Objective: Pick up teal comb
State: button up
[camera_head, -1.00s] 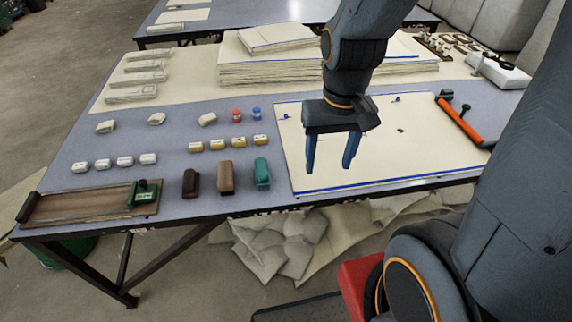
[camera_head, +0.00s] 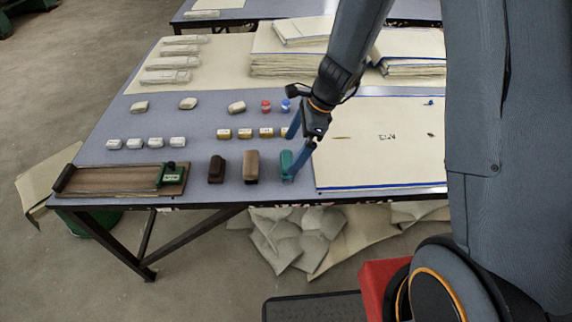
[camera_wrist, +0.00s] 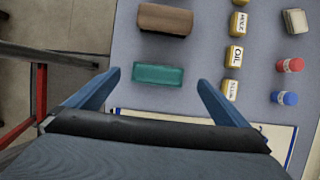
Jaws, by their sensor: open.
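The teal comb (camera_head: 286,162) is a small teal block on the grey-blue table, at the right end of a row of three blocks near the front edge. It also shows in the wrist view (camera_wrist: 158,75), lying between and just beyond my two fingertips. My gripper (camera_head: 298,152) is open with nothing held, its blue fingers close to the comb. In the wrist view my gripper (camera_wrist: 157,77) has its fingers spread wider than the comb. In the head view one finger hides part of the comb, and I cannot tell whether it touches.
A brown block (camera_head: 251,167) and a dark block (camera_head: 216,168) stand left of the comb. Yellow labelled blocks (camera_head: 245,133) and red (camera_head: 266,106) and blue (camera_head: 286,105) items lie behind. A cream sheet (camera_head: 370,165) lies to the right. The table's front edge is close.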

aim_at(288, 159)
jog(key=shift+p+x, duration=0.3)
jog(key=shift+x, duration=2.3)
jog(key=shift+s, duration=0.2)
jog(key=shift+d, duration=0.1)
jog(key=c, duration=1.2)
jog(key=shift+o, duration=0.2)
jog(key=shift+r, duration=0.1)
notch_tip(288, 159, up, 10)
jog(key=shift+f, duration=0.1)
